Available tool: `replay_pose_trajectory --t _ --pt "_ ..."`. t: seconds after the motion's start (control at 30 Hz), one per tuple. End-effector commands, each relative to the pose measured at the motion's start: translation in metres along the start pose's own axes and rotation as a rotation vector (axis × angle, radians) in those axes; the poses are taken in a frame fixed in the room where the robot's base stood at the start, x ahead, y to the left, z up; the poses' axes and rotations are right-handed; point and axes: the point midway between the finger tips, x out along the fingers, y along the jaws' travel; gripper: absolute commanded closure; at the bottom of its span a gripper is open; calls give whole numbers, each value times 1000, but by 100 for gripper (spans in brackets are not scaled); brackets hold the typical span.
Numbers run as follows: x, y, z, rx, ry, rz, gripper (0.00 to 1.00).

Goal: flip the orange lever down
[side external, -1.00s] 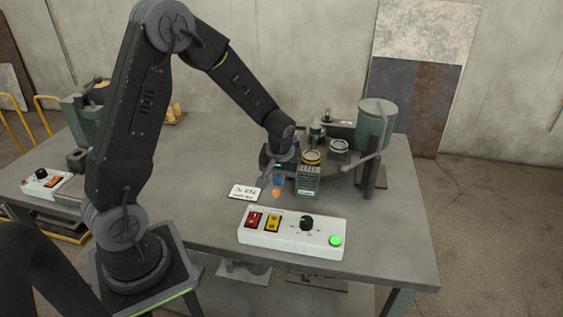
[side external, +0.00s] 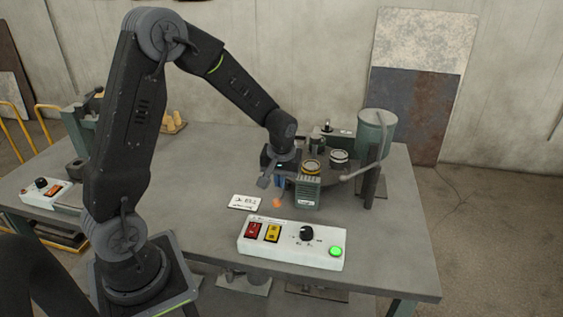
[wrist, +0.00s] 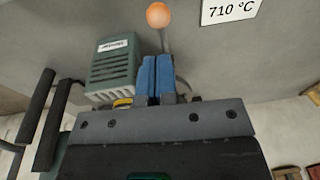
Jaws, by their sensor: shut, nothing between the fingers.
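The orange lever shows as a round orange knob (side external: 277,203) in front of the small grey-green unit (side external: 307,191). In the wrist view the knob (wrist: 158,15) tops a thin metal stem, which runs down behind my fingertips. My gripper (side external: 280,184) points down just behind the knob in the side view. In the wrist view its two blue fingers (wrist: 157,74) are pressed together with nothing between them. The knob is beyond the fingertips. The lever's base is hidden, and I cannot tell whether the fingers touch the stem.
A white control box (side external: 291,243) with red and yellow switches, a black dial and a lit green button sits in front. A white card (side external: 244,202) lies left of the lever. A green pot (side external: 376,132) and round containers (side external: 338,156) stand behind right.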

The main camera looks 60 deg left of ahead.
Motion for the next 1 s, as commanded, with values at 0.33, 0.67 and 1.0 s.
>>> replay_pose_trajectory --t 0.33,0.67,1.0 --pt "-68 4 -18 -1 6 4 100" --pt "-116 4 -13 0 2 1 100" --pt "-121 4 -12 0 0 0 100"
